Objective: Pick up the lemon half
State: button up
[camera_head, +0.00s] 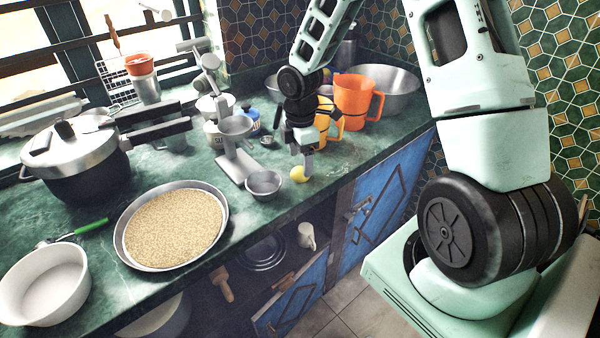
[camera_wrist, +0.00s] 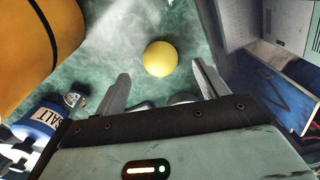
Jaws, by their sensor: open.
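The lemon half (camera_head: 298,174) is small and yellow and lies on the green counter near its front edge, just right of a small metal bowl. In the wrist view the lemon half (camera_wrist: 160,58) shows as a round yellow shape beyond the fingertips, centred a little left of the middle between them. My gripper (camera_head: 308,163) points down over the counter, close beside the lemon half. In the wrist view my gripper (camera_wrist: 160,85) has its two fingers wide apart with nothing between them.
An orange mug (camera_head: 356,101) and a yellow-orange mug (camera_head: 328,122) stand behind my gripper. The small metal bowl (camera_head: 264,184) and a metal juicer-like stand (camera_head: 237,160) are to the left. A tray of grain (camera_head: 222,212) lies further left. The blue cabinet (camera_head: 372,215) is below the counter.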

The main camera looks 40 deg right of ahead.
aim_at(300, 168)
notch_tip(300, 168, down, 4)
jog(key=shift+r, duration=0.25)
jog(key=c, duration=1)
jog(key=shift+c, duration=0.2)
notch_tip(300, 168, up, 10)
